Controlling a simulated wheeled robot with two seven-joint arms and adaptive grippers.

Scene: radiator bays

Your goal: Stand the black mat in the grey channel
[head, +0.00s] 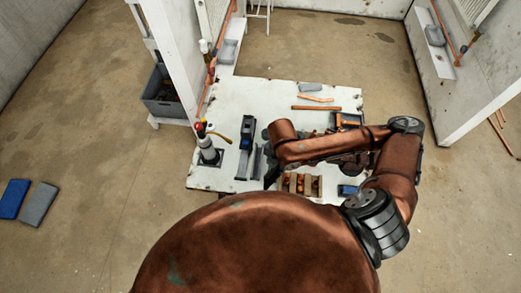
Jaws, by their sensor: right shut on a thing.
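My right arm comes in from the right and folds back over the white worktop. My right gripper (268,174) points down near the worktop's front edge and is shut on a dark thing, apparently the black mat; the arm hides most of it. Just left of the gripper stands a long narrow grey piece (257,161) that looks like the grey channel. Left of that lies a longer dark and grey piece with a blue patch (246,135). The gap between gripper and channel is too small to judge. My left gripper is not in view.
The white worktop (228,172) carries a red-topped valve (199,129) at left, a wooden crate of copper fittings (300,183) and copper pipes (316,108). A blue mat (13,198) and a grey mat (38,204) lie on the floor. White wall panels flank the worktop.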

